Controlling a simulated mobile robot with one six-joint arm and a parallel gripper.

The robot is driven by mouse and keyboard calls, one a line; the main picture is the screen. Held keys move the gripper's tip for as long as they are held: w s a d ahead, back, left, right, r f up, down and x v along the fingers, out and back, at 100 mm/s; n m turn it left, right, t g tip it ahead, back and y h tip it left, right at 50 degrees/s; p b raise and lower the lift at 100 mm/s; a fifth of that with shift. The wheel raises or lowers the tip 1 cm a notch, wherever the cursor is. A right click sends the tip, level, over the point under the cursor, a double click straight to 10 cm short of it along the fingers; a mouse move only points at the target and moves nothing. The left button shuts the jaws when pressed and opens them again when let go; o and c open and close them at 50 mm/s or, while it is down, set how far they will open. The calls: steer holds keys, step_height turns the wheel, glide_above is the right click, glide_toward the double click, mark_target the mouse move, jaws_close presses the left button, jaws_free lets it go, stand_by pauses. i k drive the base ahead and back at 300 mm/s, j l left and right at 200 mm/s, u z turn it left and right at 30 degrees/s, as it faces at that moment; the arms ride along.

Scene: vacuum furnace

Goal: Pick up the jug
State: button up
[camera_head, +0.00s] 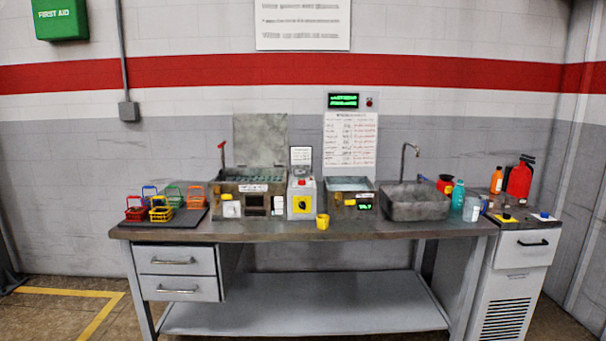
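A small yellow cup-like vessel (322,222), possibly the jug, stands upright at the front edge of the workbench (270,233), near its middle. A small red and dark vessel (445,183) stands behind the right side of the grey sink; its shape is too small to make out. A teal bottle (458,195) stands right of the sink. I cannot tell for certain which of these is the jug. My gripper is not in view.
The grey sink (413,205) has a tall tap. Two metal baths (250,205) (350,200) flank a white unit (301,201). Coloured wire baskets (136,210) stand on a dark mat at left. A red extinguisher (519,180) and orange bottle (496,180) stand right. The bench's lower shelf (300,303) is empty.

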mark_target(472, 206)
steer(key=i+l+z, duration=0.4)
steer(key=i, duration=0.55)
steer(key=i+z, duration=0.4)
steer(key=i, duration=0.6)
steer(key=i+j+z, duration=0.25)
steer(key=i+z, duration=0.15)
steer(key=i, duration=0.55)
